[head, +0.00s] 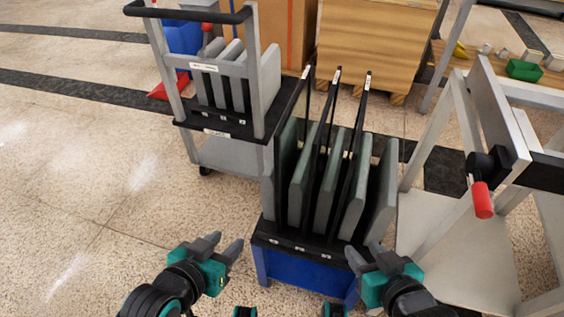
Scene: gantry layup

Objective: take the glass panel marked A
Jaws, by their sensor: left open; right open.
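Several grey-green panels (356,195) stand upright in slots of a black rack (325,250) on a blue base (300,275), in the middle of the head view. Tall black dividers (322,130) with small white tags on top stand between them. Small labels are on the rack's front edge; I cannot read any letter, so I cannot tell which panel is A. My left gripper (227,241) is open and empty, in front of the rack and to its left. My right gripper (362,251) is open and empty, by the rack's front right corner.
A grey cart (228,155) with a black handle and several grey plates stands behind left. A grey metal frame (440,170) with a red-handled clamp (482,200) stands close on the right. Wooden crates (375,45) are behind. The floor at left is clear.

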